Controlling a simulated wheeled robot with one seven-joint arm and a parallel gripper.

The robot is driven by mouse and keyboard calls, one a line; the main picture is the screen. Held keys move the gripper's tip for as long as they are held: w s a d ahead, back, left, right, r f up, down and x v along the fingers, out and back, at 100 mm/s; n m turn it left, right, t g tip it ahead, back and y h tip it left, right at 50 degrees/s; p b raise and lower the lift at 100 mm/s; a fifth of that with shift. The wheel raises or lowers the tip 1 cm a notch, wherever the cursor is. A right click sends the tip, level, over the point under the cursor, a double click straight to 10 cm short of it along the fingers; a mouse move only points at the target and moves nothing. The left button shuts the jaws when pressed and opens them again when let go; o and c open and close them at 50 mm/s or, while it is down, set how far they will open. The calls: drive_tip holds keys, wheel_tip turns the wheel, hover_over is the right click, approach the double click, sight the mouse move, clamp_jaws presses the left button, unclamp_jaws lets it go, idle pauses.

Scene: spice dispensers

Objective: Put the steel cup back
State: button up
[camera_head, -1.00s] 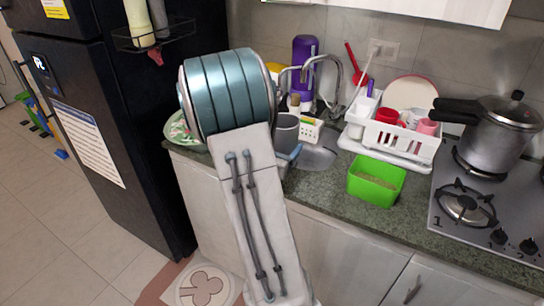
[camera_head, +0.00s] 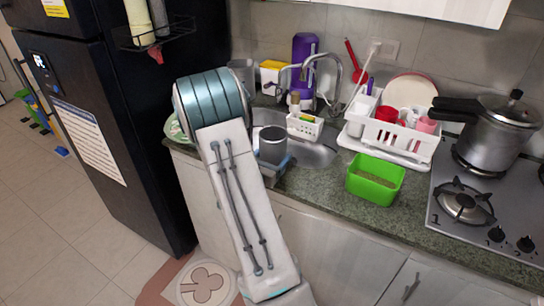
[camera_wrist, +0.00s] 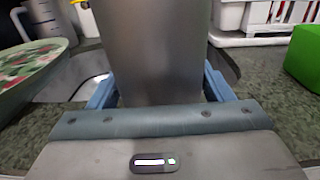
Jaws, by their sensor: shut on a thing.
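The steel cup (camera_head: 272,146) is a plain grey cylinder, upright between the blue fingers of my gripper (camera_wrist: 158,88). In the wrist view the cup (camera_wrist: 150,45) fills the middle, with one finger on each side. My gripper is shut on it. In the head view the cup is near the front edge of the sink (camera_head: 318,154), and my arm covers part of the gripper. I cannot tell whether the cup's base touches anything; its lower part is hidden.
A white caddy (camera_head: 305,126) stands by the tap. The dish rack (camera_head: 388,137), green bin (camera_head: 375,181) and stove with a pressure cooker (camera_head: 492,132) are to the right. A grey container (camera_head: 243,72) stands at the back left. A patterned plate (camera_wrist: 32,68) lies left of the cup.

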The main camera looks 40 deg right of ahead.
drive_tip(key=shift+f, duration=0.15)
drive_tip(key=o, duration=1.3)
drive_tip(key=shift+o, duration=0.2)
